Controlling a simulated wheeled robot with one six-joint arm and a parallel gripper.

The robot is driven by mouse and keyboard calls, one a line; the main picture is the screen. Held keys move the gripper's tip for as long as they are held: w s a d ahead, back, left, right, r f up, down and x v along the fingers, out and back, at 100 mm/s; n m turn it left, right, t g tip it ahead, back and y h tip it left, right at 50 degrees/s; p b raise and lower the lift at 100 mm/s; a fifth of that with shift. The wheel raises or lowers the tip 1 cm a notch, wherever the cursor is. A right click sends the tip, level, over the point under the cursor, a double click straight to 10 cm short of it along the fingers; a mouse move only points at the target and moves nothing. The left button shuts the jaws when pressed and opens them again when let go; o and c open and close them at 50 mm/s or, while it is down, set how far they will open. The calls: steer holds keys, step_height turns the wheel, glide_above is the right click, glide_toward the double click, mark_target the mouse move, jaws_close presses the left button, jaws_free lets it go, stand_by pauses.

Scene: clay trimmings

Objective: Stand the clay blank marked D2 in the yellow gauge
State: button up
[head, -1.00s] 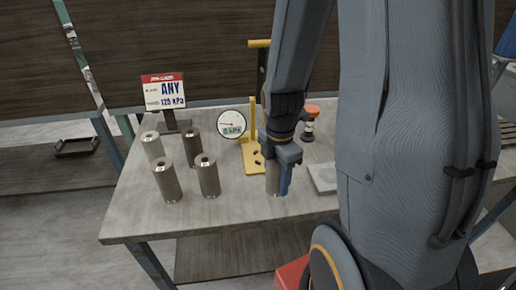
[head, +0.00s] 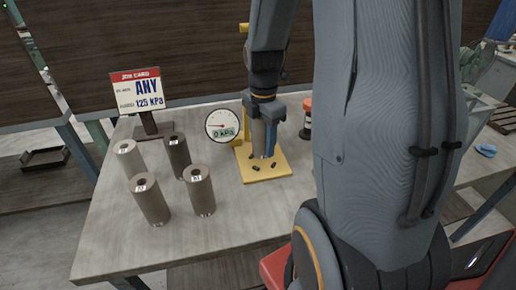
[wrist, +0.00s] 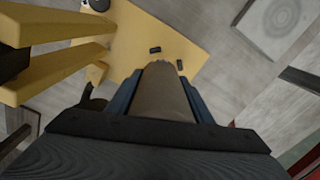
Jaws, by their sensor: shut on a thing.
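My gripper (head: 265,128) is shut on a grey-brown clay cylinder (head: 258,141), held upright between its blue fingers. The cylinder also fills the space between the fingers in the wrist view (wrist: 163,92). Its mark does not show, so I cannot tell if it is D2. The yellow gauge (head: 282,168) has a flat base plate with small dark pegs, and a round dial (head: 221,125) beside it reads 0 kPa. The cylinder is over the plate, behind the front pegs. I cannot tell whether its bottom touches the plate.
Several labelled clay cylinders (head: 150,200) stand at the left of the table. A card (head: 140,92) behind them reads ANY, 125 kPa. An orange-topped object (head: 306,118) stands right of the gauge. A pale square slab (wrist: 275,25) lies near the gauge in the wrist view.

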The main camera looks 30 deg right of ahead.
mark_target(263, 130)
steer(key=shift+f+b, duration=1.8)
steer(key=shift+b, duration=0.15)
steer(key=o, duration=1.5)
steer(key=shift+f, duration=0.1)
step_height(263, 130, up, 8)
steer(key=shift+f, duration=0.1)
